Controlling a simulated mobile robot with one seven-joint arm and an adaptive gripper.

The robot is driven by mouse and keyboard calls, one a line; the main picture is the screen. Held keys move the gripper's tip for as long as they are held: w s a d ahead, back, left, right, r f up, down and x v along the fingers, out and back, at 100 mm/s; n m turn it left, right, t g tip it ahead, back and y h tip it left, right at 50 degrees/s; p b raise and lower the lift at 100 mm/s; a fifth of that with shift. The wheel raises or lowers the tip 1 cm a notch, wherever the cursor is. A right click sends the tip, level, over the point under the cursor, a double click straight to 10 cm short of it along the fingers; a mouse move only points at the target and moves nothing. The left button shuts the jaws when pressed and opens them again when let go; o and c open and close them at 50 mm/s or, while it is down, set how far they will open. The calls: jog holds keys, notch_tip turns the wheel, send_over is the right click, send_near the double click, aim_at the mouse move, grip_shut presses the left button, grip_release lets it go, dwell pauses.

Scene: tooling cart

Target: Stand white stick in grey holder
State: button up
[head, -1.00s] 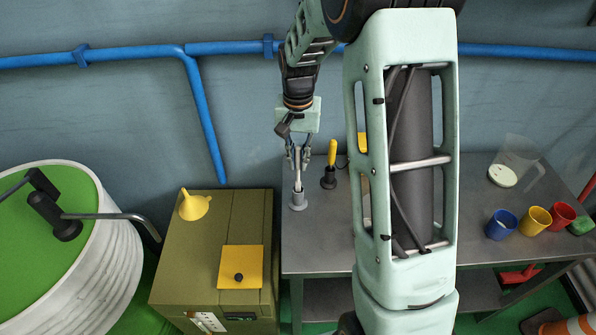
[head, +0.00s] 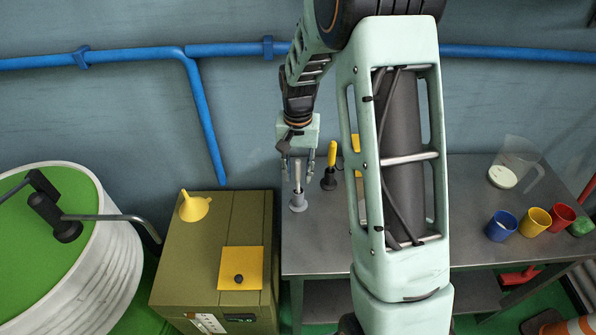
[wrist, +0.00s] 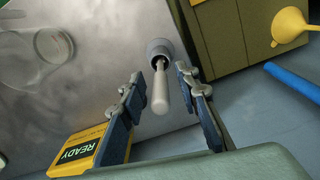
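The white stick (head: 298,177) stands upright in the grey holder (head: 298,202) on the left part of the metal table. In the wrist view the white stick (wrist: 160,91) points toward the camera, its lower end inside the mouth of the grey holder (wrist: 160,47). My gripper (head: 298,179) is above the holder, its fingers spread around the stick. In the wrist view the fingers of my gripper (wrist: 160,80) are open, with a gap on each side of the stick. How deep the stick sits is hidden.
A yellow stick (head: 332,153) stands in a black holder (head: 329,182) close to the right. A yellow device (wrist: 88,150) reading READY is beside my gripper. Blue (head: 499,227), yellow (head: 535,221) and red (head: 562,215) cups and a clear jug (head: 513,165) are at the table's right. An olive cabinet (head: 170,255) adjoins the table.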

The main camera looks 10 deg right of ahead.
notch_tip(320, 180, up, 12)
jog(key=shift+r, duration=0.2)
dwell(0.4)
